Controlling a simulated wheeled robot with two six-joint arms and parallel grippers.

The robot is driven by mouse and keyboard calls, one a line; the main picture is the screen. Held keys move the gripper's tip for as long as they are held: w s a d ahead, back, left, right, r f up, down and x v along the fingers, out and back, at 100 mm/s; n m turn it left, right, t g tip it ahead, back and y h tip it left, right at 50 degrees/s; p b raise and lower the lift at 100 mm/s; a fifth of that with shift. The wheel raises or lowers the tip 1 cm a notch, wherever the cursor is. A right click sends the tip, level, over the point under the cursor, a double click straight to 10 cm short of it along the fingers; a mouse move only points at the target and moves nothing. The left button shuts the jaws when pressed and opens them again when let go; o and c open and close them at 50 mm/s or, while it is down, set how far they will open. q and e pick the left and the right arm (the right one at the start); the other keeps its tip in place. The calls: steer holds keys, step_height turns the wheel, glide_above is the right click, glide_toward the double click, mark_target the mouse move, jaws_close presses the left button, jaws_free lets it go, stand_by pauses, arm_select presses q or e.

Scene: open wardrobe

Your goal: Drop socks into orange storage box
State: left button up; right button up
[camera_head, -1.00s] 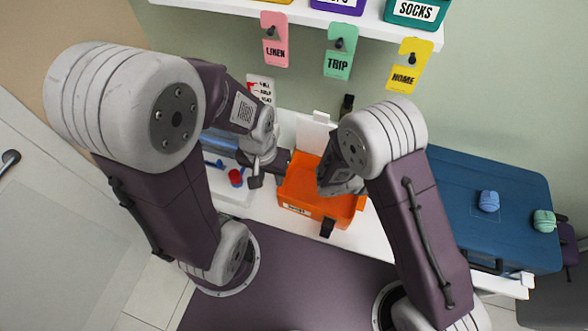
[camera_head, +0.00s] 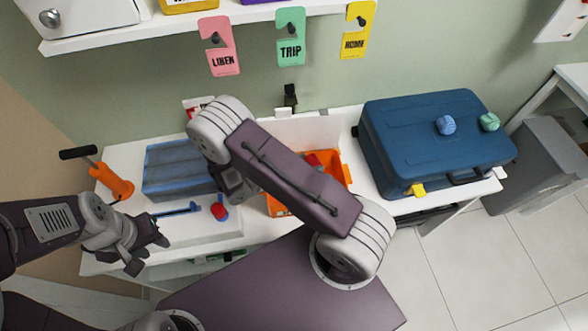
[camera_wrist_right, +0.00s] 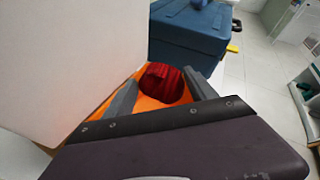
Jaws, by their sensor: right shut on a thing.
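The orange storage box (camera_head: 275,206) stands open on the white table, its pale lid (camera_head: 305,130) raised at the back; my right arm covers much of it. My right gripper (camera_wrist_right: 160,80) is shut on a dark red rolled sock (camera_wrist_right: 165,82), with orange box surface right behind it. Red also shows in the box area in the head view (camera_head: 314,160). Whether the sock touches the box floor is unclear. A blue sock ball (camera_head: 446,125) and a green one (camera_head: 489,122) lie on the blue suitcase (camera_head: 410,115). My left gripper (camera_head: 148,254) is open and empty at the left.
A shelf (camera_head: 130,33) with hanging tags runs above. The suitcase stands right of the box.

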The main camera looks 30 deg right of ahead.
steer(key=shift+a+f+b, duration=0.15)
steer(key=shift+f+b, duration=0.4)
step_height(320, 180, down, 5)
steer(key=b, duration=0.4)
steer(key=shift+r, duration=0.1)
steer(key=o, duration=1.4)
steer(key=v, duration=0.9)
steer(key=shift+b, duration=0.4)
